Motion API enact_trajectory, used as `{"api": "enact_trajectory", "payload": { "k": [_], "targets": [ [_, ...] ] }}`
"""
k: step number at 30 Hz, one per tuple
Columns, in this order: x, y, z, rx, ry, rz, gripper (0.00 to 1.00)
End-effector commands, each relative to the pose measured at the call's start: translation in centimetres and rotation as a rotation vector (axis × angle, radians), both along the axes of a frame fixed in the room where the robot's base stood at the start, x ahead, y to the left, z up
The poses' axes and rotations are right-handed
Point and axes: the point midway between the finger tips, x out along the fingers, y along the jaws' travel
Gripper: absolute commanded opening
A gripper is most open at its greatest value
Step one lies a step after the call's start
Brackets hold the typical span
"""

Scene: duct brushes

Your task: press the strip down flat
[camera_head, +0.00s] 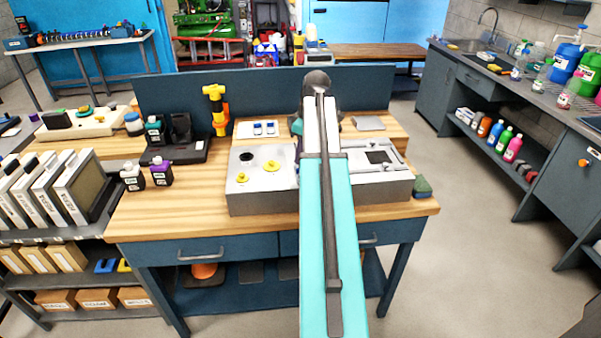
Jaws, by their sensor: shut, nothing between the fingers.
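I cannot pick out a strip in this view. A grey metal block (262,196) lies on the wooden bench top, and my arm crosses in front of its middle. Its left part has a round black spot (246,156) and yellow knobs (271,166). Its right part has a dark rectangular recess (381,157) between light rails. My arm, with a teal link and a dark cable, reaches over the bench. My gripper is hidden behind my own arm, so its fingers do not show.
A white plate with two small blue-and-white items (264,128) lies behind the block. A yellow upright tool (217,108), dark bottles (160,172) and a black stand (182,140) are at left. A green-topped block (422,187) sits at the right edge. The bench's front left is clear.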

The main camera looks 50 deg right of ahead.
Motion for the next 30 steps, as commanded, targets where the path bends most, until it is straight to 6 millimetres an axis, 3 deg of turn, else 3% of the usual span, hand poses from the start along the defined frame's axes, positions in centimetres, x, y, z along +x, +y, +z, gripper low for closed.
{"api": "enact_trajectory", "payload": {
  "k": [30],
  "targets": [
    [-0.1,-0.1,-1.0,0.000,0.000,-0.001,0.00]
  ]
}}
